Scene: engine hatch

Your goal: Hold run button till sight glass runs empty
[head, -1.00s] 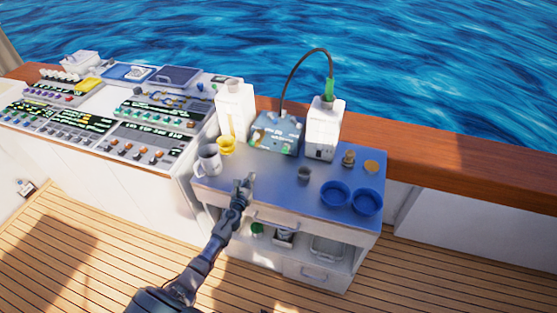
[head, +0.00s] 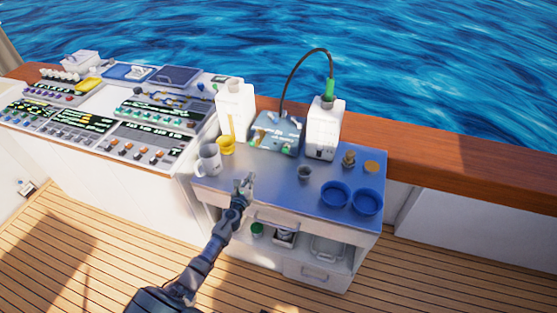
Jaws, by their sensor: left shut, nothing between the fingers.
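In the head view a blue-grey control box (head: 275,133) with small labels stands at the back of the blue-topped cabinet (head: 285,187). A black hose arches from it to a green fitting (head: 329,89) on the right white canister (head: 323,130). A second white canister (head: 235,108) has a yellow vertical strip on its front. The run button and the sight glass are too small to tell for sure. My left gripper (head: 245,183) is shut and empty at the cabinet's front left, apart from the box. My right gripper is not in view.
On the cabinet stand a grey mug (head: 208,160), a yellow cup (head: 226,146), a small grey cup (head: 304,173), a brass fitting (head: 348,158) and two blue bowls (head: 335,194). A wooden rail (head: 450,160) runs behind. An instrument console (head: 110,120) is at the left.

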